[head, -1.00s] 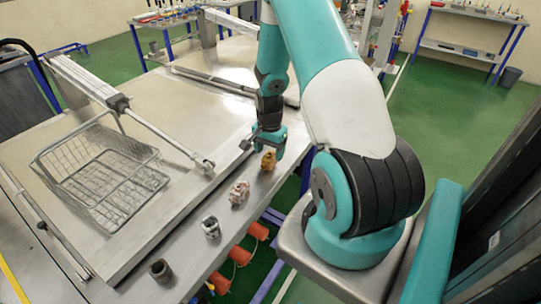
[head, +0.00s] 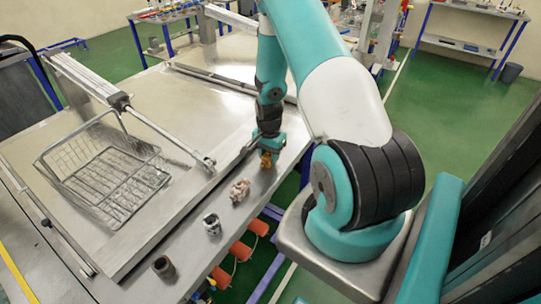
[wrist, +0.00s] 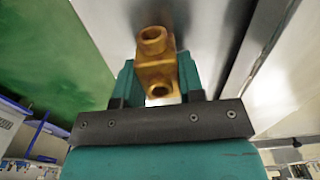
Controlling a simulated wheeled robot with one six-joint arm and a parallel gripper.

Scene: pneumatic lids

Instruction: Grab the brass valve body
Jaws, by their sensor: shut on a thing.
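The brass valve body (head: 266,159) is a small golden-yellow fitting at the far end of a row of parts on the metal ledge. In the wrist view the brass valve body (wrist: 157,66) shows two round openings and sits between the teal fingers. My gripper (head: 268,150) points down over it, and its fingers (wrist: 160,82) are shut on its sides. In the head view the gripper hides the upper part of the valve body. I cannot tell whether it still touches the ledge.
On the ledge, nearer the camera, stand a pinkish part (head: 240,191), a silvery part (head: 212,225) and a dark cylindrical part (head: 164,267). A wire basket (head: 104,172) sits left on the metal table. Orange cups hang below the ledge.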

